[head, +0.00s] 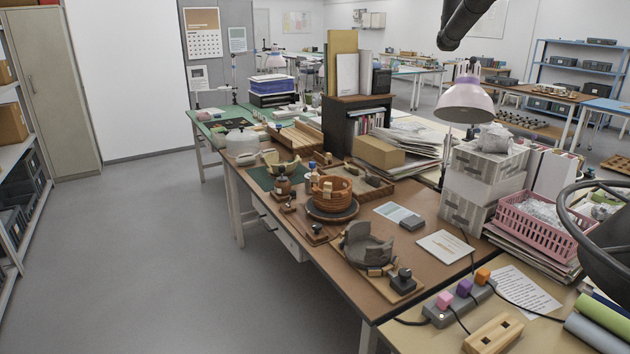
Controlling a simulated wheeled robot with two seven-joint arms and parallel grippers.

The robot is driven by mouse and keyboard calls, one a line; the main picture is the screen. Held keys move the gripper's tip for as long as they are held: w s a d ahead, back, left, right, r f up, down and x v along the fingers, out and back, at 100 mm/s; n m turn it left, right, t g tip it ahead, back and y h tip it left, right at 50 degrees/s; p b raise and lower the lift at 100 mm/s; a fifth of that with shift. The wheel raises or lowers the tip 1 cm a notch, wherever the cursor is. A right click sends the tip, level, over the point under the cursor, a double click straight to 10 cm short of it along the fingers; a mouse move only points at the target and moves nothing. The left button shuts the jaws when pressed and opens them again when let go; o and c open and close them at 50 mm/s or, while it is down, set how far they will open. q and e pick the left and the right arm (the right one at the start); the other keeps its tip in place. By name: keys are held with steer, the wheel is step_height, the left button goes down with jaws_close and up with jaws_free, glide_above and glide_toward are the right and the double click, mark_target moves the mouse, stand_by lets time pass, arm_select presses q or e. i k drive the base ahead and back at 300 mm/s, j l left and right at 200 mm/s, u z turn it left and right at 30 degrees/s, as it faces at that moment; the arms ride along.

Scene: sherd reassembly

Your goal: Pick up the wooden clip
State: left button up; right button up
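A reddish-brown reassembled pot (333,198) stands on a dark round turntable (318,214) on the brown workbench. A small pale wooden piece at its rim (327,189) looks like a wooden clip. Another small pale wooden piece (376,271) lies at the front of a broken grey vessel (366,247); I cannot tell whether it is a clip. Both are too small to see clearly. Neither of my grippers can be made out in the head view, and nothing is seen touching these pieces.
A wooden board with a black-knobbed tool (403,280) lies near the bench's front edge. A power strip (459,302), a slotted wooden block (493,334) and a pink basket (546,226) are on the right. A lamp (467,100) stands behind. The floor (150,250) at left is clear.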

mark_target(314, 178)
steer(key=i+j+z, duration=0.1)
steer(key=i+j, duration=1.15)
steer(key=i+j+z, duration=0.15)
steer(key=i+j, duration=0.45)
steer(key=i+j+z, duration=0.1)
steer(key=i+j, duration=0.5)
steer(key=j, duration=0.25)
